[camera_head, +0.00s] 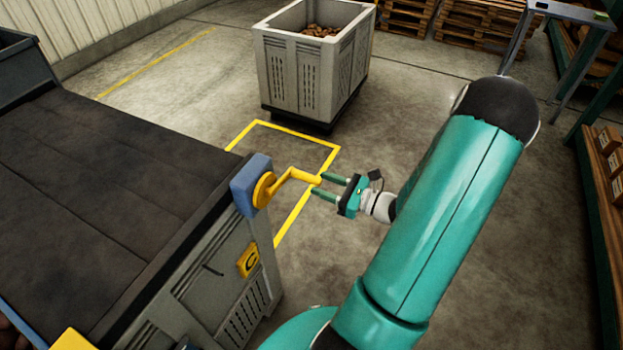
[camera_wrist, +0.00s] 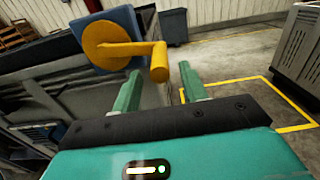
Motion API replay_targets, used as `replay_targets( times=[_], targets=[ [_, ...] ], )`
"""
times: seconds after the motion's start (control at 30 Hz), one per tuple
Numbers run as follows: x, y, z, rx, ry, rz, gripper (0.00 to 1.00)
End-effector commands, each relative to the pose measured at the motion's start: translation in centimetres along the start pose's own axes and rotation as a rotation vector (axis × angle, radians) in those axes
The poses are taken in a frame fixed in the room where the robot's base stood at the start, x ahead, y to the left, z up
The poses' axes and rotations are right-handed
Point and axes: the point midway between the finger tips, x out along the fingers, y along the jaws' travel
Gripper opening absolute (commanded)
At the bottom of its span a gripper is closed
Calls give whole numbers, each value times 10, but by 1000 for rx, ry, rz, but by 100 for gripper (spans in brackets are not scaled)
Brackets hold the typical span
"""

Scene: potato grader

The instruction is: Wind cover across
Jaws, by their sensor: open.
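A dark cover (camera_head: 90,170) lies over most of a grey crate (camera_head: 240,300) on the left in the head view. A yellow crank (camera_head: 290,174) with a round hub sits on a blue block (camera_head: 246,186) at the crate's corner. In the wrist view the crank handle (camera_wrist: 159,62) points toward my gripper, and the blue block (camera_wrist: 172,25) is behind its hub. My gripper (camera_head: 318,187) is open, its two green fingers at the handle's end. In the wrist view my gripper (camera_wrist: 160,82) has one finger on each side of the handle's tip. Contact cannot be told.
A yellow plate marked C (camera_head: 248,260) is on the crate's side. A grey bin of potatoes (camera_head: 312,75) stands at the back. Wooden pallets (camera_head: 470,25) are behind, and a shelf with boxes (camera_head: 608,165) is at right. Floor between is clear, with yellow lines.

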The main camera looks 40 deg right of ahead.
Motion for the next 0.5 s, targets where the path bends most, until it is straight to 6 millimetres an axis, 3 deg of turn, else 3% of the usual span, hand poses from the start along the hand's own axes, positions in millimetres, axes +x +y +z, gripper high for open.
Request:
replay_targets(
  times=[0.2, 0.5],
  targets=[
    [35, -1, 0, 1, -1, 3, 43],
    [44, -2, 0, 0, -1, 1, 43]
  ],
)
